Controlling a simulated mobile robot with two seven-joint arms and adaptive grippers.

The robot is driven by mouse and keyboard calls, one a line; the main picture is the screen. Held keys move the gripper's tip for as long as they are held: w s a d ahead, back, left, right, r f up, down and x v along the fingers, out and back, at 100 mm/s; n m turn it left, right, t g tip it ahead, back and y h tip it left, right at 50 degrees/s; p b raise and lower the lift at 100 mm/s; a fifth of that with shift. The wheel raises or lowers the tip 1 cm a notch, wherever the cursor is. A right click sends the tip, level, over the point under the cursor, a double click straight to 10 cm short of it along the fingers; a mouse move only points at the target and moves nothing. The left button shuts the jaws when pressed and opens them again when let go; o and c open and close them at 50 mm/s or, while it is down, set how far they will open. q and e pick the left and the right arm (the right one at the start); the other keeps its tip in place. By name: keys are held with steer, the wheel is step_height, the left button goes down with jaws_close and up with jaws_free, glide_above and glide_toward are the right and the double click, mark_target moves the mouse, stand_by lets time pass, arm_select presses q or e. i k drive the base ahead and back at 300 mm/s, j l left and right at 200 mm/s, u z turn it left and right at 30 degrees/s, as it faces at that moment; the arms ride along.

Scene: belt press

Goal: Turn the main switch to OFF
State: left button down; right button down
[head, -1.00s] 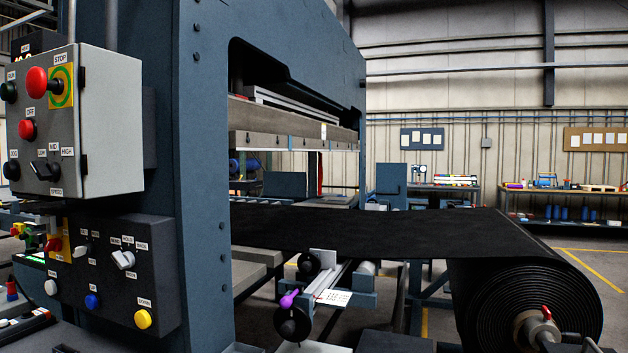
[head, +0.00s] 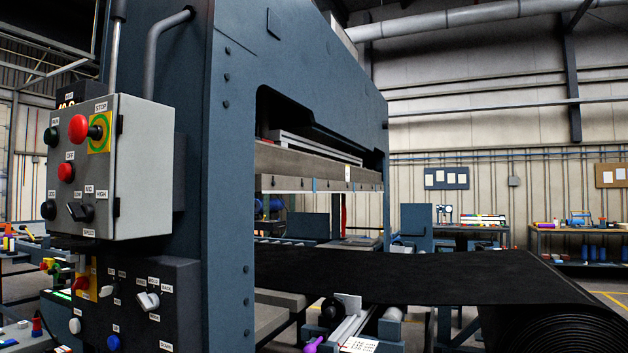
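A dark lower control panel (head: 185,301) is fixed to the press at the left. On its left side a red rotary knob (head: 82,283) sits on a yellow plate (head: 93,275), which looks like the main switch. Its position marks are too small to read, so I cannot tell whether it is at ON or OFF. A grey upper box (head: 147,168) holds a red STOP button (head: 79,129), a red OFF button (head: 66,172) and a black speed knob (head: 78,211). Neither of my grippers shows in the head view.
The lower panel also has a grey selector (head: 148,301) and a blue button (head: 113,343). The blue press frame (head: 228,190) stands right of the panels. A black belt (head: 400,278) runs out to a roll (head: 560,330). Workbenches line the back wall.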

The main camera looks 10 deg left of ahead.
mark_target(81, 284)
steer(key=u, duration=1.45)
